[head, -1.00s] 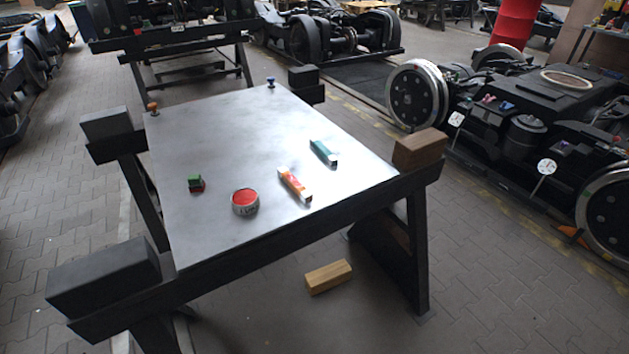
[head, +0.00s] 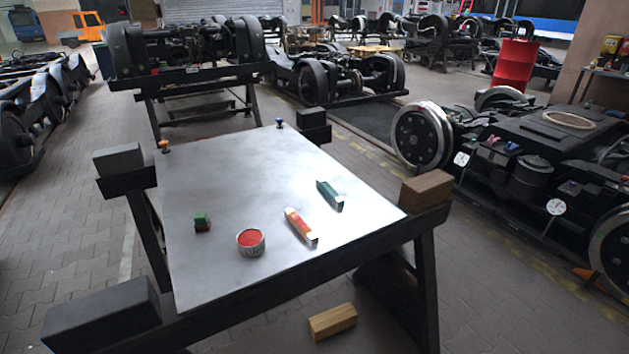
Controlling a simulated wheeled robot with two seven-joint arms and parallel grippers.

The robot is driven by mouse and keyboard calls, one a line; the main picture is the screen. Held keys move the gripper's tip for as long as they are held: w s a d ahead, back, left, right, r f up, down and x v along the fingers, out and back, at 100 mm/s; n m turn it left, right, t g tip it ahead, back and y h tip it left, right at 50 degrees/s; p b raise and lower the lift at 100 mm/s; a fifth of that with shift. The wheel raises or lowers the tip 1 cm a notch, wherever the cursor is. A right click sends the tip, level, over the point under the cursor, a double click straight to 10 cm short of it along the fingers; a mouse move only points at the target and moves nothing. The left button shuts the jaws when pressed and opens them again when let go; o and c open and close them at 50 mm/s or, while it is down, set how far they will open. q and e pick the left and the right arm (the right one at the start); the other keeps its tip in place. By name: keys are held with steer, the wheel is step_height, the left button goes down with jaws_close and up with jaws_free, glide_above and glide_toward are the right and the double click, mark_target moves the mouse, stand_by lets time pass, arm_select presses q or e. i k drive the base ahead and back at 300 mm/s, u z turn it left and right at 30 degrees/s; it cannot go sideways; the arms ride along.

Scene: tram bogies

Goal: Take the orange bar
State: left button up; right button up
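The orange bar (head: 300,225) lies on the grey metal table top (head: 205,272), right of the middle near the front. It has pale ends and lies at a slant. A round tin with a red top (head: 250,243) stands to its left, apart from it. A teal bar (head: 329,195) lies behind it to the right, also apart. Neither of my grippers shows in the head view.
Two knobs, orange (head: 164,146) and blue (head: 279,123), stand at the back corners. Blocks rise at the table's corners, such as the brown one (head: 426,189). A wooden block (head: 332,321) lies on the floor.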

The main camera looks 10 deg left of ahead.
mark_target(300, 223)
steer(key=z, duration=0.25)
steer(key=k, duration=0.35)
steer(key=z, duration=1.05)
steer(key=k, duration=1.05)
steer(key=z, duration=0.8)
steer(key=i, duration=1.3)
steer(key=u, duration=0.25)
steer(key=i, duration=1.8)
steer(key=u, duration=1.55)
steer(key=i, duration=1.05)
steer(key=u, duration=1.15)
steer(key=i, duration=0.2)
steer(key=u, duration=0.2)
